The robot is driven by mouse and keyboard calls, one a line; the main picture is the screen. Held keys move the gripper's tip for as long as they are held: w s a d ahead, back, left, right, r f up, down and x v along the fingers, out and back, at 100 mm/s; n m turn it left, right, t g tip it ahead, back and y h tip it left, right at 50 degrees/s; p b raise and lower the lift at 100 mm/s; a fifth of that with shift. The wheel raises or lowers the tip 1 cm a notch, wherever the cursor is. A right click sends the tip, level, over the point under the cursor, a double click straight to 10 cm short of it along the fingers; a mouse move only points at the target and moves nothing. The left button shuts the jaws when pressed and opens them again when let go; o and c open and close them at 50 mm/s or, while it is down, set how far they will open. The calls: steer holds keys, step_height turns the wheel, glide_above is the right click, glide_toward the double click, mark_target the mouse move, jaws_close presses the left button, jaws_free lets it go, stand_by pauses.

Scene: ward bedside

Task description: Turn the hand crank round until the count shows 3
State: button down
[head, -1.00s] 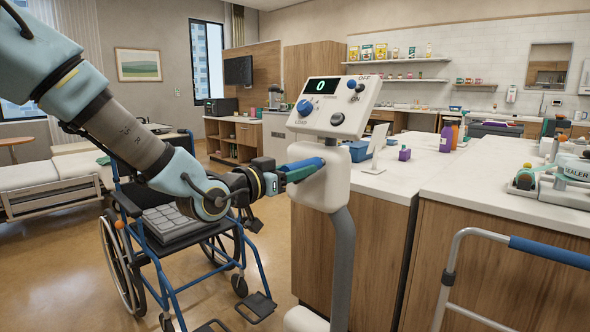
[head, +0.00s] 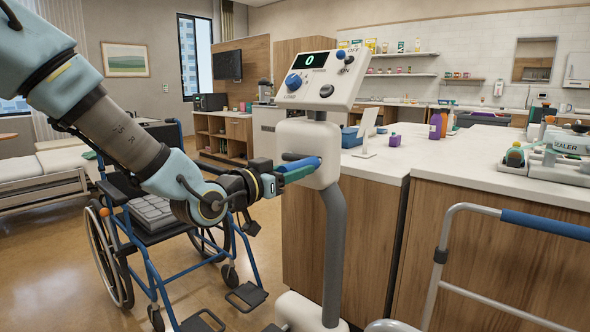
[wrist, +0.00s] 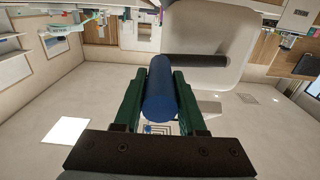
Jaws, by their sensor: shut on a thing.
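The crank machine has a white housing (head: 308,148) on a grey curved post, with a tilted control panel (head: 333,74) above it. Its display (head: 314,59) shows 0. The blue crank handle (head: 301,164) sticks out of the housing's left side. In the wrist view the blue handle (wrist: 160,92) lies between the two green fingers, with a dark crank arm (wrist: 210,61) running right from its far end. My gripper (head: 287,174) is shut on the handle. The wrist view also shows my gripper (wrist: 160,100) around it.
A wheelchair (head: 160,215) stands behind and below my arm at left. A white-topped counter (head: 440,155) is close behind the machine on the right. A walker frame (head: 445,250) with a blue grip stands at front right.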

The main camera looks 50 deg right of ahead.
steer(key=f, duration=0.1)
steer(key=f+b, duration=0.1)
steer(key=f, duration=0.1)
steer(key=shift+w+f+b, duration=0.25)
steer(key=shift+f+b, duration=0.05)
steer(key=shift+f, duration=0.1)
steer(key=shift+f, duration=0.1)
